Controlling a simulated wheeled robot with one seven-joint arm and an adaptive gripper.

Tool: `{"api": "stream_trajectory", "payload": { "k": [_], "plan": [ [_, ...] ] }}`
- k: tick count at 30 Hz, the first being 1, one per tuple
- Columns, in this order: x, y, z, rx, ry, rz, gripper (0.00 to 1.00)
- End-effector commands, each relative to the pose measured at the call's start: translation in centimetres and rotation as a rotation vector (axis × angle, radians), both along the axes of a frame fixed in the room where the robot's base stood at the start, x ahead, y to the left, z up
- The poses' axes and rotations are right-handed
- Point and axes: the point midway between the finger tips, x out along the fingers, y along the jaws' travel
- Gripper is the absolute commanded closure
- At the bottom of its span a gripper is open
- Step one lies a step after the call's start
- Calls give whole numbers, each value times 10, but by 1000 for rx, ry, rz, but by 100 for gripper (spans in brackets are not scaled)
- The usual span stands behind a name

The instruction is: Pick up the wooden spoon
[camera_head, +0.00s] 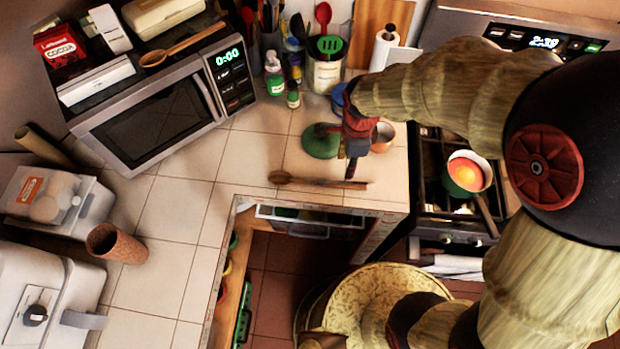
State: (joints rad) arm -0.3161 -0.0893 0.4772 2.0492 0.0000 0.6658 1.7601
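A wooden spoon (318,182) lies on the tiled counter near its front edge, bowl to the left and handle to the right. My gripper (350,172) points down over the right part of its handle. The dark fingertips overlap the handle in the picture; I cannot tell whether they touch it. The fingers are small and seen edge-on, so their opening does not show. A second wooden spoon (185,44) lies on top of the microwave (150,118), well away from my gripper.
A green round item (320,143) and an orange-brown bowl (383,136) sit close behind my gripper. A utensil crock (327,76) and bottles stand further back. The stove with a pan (468,173) is at right. An open drawer (312,222) lies below the counter edge.

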Motion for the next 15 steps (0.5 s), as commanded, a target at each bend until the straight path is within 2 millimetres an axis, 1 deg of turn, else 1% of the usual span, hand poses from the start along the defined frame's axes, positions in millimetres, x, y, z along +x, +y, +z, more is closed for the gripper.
{"api": "stream_trajectory", "payload": {
  "k": [1, 2, 6, 12, 15],
  "plan": [
    [0, 5, -10, -4, 16, -41, 63],
    [-1, 7, -15, -6, 23, -65, 63],
    [-1, 12, -30, -10, 39, -131, 63],
    [-1, 13, -52, -11, 41, -141, 63],
    [-1, 13, -58, -10, 39, -140, 63]
  ]
}}
